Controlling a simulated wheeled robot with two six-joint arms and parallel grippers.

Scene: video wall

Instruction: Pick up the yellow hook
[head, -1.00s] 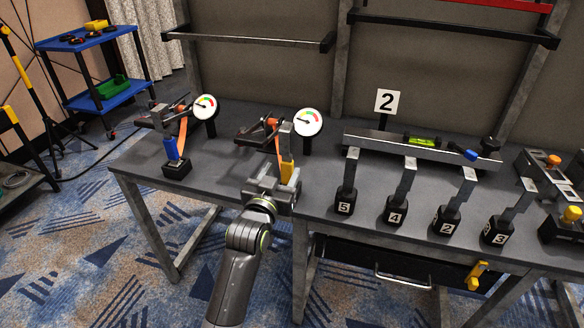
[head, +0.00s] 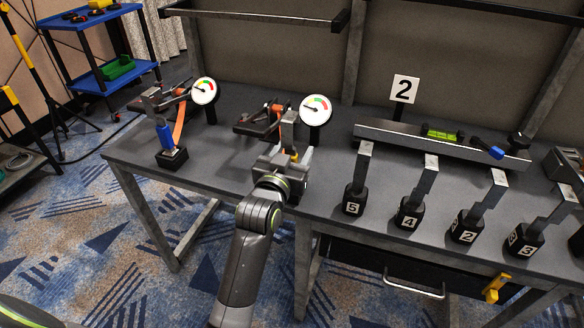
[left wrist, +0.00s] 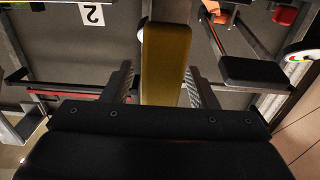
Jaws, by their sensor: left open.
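The yellow hook has a yellow handle (head: 294,156) and a grey metal upper part (head: 288,128). It is upright on the bench in front of the second gauge. My left gripper (head: 284,160) is at the handle and hides most of it in the head view. In the left wrist view the yellow handle (left wrist: 166,62) runs between the two open fingers of my left gripper (left wrist: 160,85). A gap shows on each side, so the fingers are around it without gripping. My right gripper is in no view.
A blue-handled hook (head: 166,138) stands to the left in a black base. Two gauges (head: 204,90) (head: 315,110) stand behind. Several numbered black-based pieces (head: 354,200) line the bench to the right. Another yellow piece (head: 497,288) is at the drawer front.

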